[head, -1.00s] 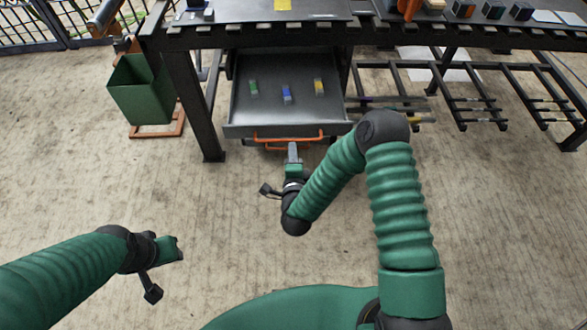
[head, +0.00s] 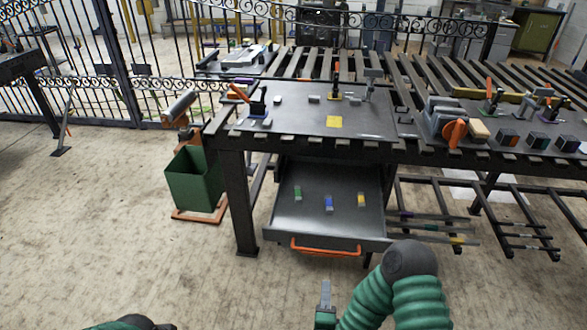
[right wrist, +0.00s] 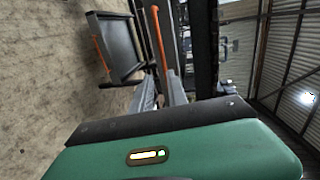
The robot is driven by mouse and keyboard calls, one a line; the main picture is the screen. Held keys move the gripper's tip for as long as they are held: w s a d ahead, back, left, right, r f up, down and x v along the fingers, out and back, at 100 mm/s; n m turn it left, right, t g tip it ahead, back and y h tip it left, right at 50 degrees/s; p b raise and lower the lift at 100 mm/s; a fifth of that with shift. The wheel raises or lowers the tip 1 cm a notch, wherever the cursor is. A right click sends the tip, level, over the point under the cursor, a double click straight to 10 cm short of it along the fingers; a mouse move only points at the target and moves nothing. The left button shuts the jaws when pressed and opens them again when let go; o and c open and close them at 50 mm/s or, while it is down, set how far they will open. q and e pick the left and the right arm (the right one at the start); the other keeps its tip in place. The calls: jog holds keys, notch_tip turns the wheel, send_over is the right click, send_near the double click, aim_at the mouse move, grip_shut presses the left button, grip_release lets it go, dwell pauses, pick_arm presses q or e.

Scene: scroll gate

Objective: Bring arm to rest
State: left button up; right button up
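My right gripper (head: 326,292) points at the workbench in the head view, in front of the open drawer and below its orange handle (head: 325,248). It appears apart from the handle. In the right wrist view, its two grey fingers (right wrist: 162,92) stand apart with nothing visibly held between them. My right arm (head: 395,290) is bent, its elbow at the lower right of the head view. Only a sliver of my left arm's end (head: 130,323) shows at the bottom edge; its fingers cannot be made out.
The pulled-out drawer (head: 290,225) holds a green, a blue and a yellow piece. A green bin (head: 193,180) stands left of the workbench (head: 300,118). Low dark racks (head: 430,205) are at the right.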

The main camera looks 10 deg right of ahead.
jog(key=s+d+r+n+g+y, duration=0.25)
jog(key=s+n+g, duration=0.35)
jog(key=n, duration=0.4)
jog(key=s+d+r+n+g+y, duration=0.2)
jog(key=s+r+n+g, duration=0.35)
jog(key=n, duration=0.55)
jog(key=w+p+v, duration=0.2)
jog(key=p+v, duration=1.3)
jog(key=p, duration=0.2)
jog(key=shift+a+r+g, duration=0.15)
jog(key=shift+r+g, duration=0.2)
jog(key=shift+r, duration=0.3)
